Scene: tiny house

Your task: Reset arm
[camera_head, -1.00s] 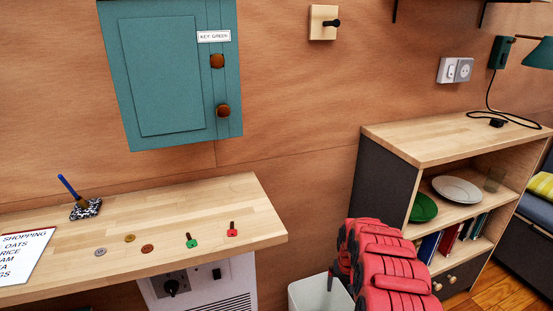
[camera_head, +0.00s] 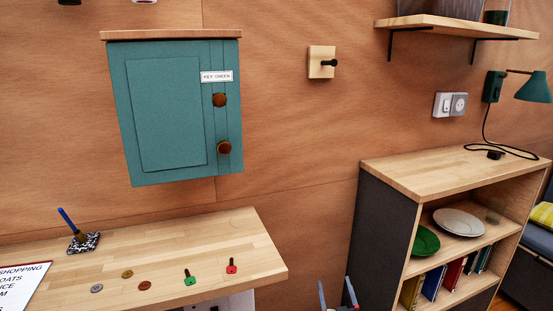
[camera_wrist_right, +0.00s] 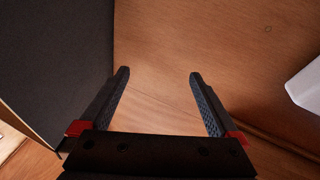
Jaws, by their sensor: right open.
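My right gripper (camera_head: 337,292) shows at the bottom edge of the head view, left of the bookshelf, with only its fingertips in the picture. In the right wrist view my right gripper (camera_wrist_right: 159,75) is open, its two dark fingers well apart with nothing between them. It faces the wooden floor and wall. The rest of my right arm is out of the head view. My left gripper is not in view.
A dark-sided bookshelf (camera_head: 380,225) stands right of the gripper. A wooden counter (camera_head: 200,235) at left holds a green key (camera_head: 190,280), a red key (camera_head: 231,267) and coins. A teal cabinet (camera_head: 165,115) hangs above. The wall between counter and bookshelf is clear.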

